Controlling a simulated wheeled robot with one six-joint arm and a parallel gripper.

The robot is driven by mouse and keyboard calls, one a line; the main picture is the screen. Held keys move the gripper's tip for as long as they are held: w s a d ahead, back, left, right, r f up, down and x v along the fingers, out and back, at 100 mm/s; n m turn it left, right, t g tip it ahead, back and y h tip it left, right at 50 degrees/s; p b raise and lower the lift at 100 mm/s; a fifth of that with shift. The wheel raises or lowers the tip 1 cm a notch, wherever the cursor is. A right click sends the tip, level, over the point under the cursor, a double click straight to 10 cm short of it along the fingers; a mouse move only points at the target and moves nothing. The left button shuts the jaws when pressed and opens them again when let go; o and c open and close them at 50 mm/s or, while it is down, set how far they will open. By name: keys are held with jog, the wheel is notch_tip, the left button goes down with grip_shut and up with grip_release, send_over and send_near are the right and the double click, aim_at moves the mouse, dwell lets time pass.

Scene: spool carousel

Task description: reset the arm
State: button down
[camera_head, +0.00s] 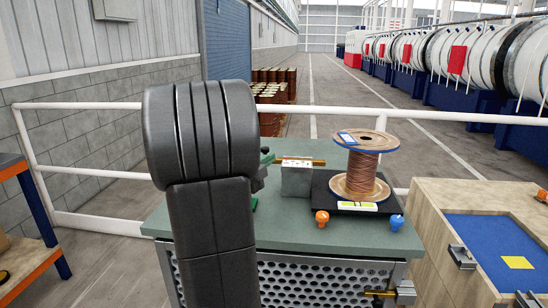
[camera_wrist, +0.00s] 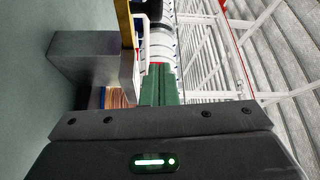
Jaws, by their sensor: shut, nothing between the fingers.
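My arm stands large in the left middle of the head view and hides most of my gripper. The green fingertips (camera_head: 266,158) show just right of the arm, close to the left end of a brass-coloured bar (camera_head: 291,162) on a grey block (camera_head: 296,182). In the wrist view my green fingers (camera_wrist: 158,85) lie together, shut, with nothing seen between them. The grey block (camera_wrist: 90,62) and the bar (camera_wrist: 124,22) are left of the fingers there. Whether the fingers touch the bar cannot be told.
A copper-wire spool (camera_head: 361,170) stands on a black base (camera_head: 326,192) on the green-topped table (camera_head: 275,236). Orange (camera_head: 322,217) and blue (camera_head: 397,222) knobs sit at its front. A wooden bench (camera_head: 437,235) with a blue panel is at right. A white railing (camera_head: 90,105) runs behind.

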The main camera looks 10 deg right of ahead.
jog(key=shift+v, duration=2)
jog(key=shift+d, duration=0.1)
jog(key=w+d+p, duration=0.1)
jog(key=w+d, duration=0.2)
jog(key=w, duration=0.5)
jog(key=shift+w, duration=0.4)
jog(key=shift+d, duration=0.1)
